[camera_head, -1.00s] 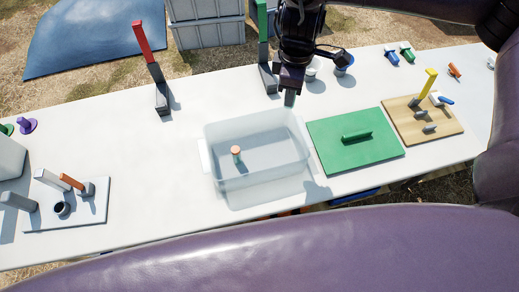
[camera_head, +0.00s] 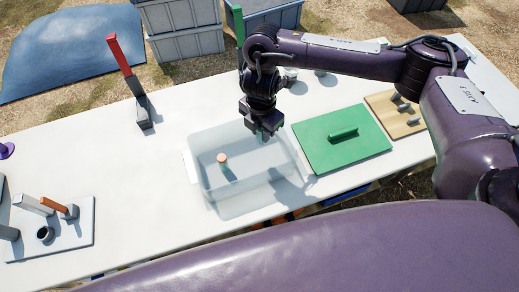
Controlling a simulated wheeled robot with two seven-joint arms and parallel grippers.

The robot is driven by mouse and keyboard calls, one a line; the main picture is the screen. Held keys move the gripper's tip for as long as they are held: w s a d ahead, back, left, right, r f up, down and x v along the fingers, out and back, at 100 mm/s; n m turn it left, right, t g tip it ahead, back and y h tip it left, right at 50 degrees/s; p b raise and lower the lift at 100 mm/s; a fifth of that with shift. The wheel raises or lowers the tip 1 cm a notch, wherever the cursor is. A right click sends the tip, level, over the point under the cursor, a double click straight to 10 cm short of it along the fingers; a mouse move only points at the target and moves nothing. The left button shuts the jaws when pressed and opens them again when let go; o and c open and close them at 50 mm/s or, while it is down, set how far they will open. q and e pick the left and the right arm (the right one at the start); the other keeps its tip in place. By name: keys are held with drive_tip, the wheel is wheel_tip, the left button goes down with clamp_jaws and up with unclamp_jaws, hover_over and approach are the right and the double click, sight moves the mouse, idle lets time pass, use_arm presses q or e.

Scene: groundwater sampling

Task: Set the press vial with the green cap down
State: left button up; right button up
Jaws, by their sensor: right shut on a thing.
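My right gripper (camera_head: 264,130) hangs over the back right corner of the clear bin (camera_head: 214,193), jaws pointing down. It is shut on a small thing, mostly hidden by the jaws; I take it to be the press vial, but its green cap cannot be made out. Inside the bin, a vial with an orange cap (camera_head: 222,158) stands upright, to the left of my gripper. My left gripper is not in view.
A green board (camera_head: 345,157) with a green handle lies right of the bin, with a wooden board (camera_head: 385,107) beyond it. A red upright bar (camera_head: 118,54) stands behind left. Bare tabletop (camera_head: 140,180) lies between rack and bin.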

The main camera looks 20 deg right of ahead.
sight(261, 143)
wheel_tip(261, 143, down, 6)
drive_tip(key=shift+f+b, duration=0.1)
drive_tip(key=shift+b, duration=0.55)
wheel_tip(261, 143, down, 3)
drive_tip(key=shift+f, duration=0.15)
drive_tip(key=shift+f, duration=0.1)
drive_tip(key=o, duration=1)
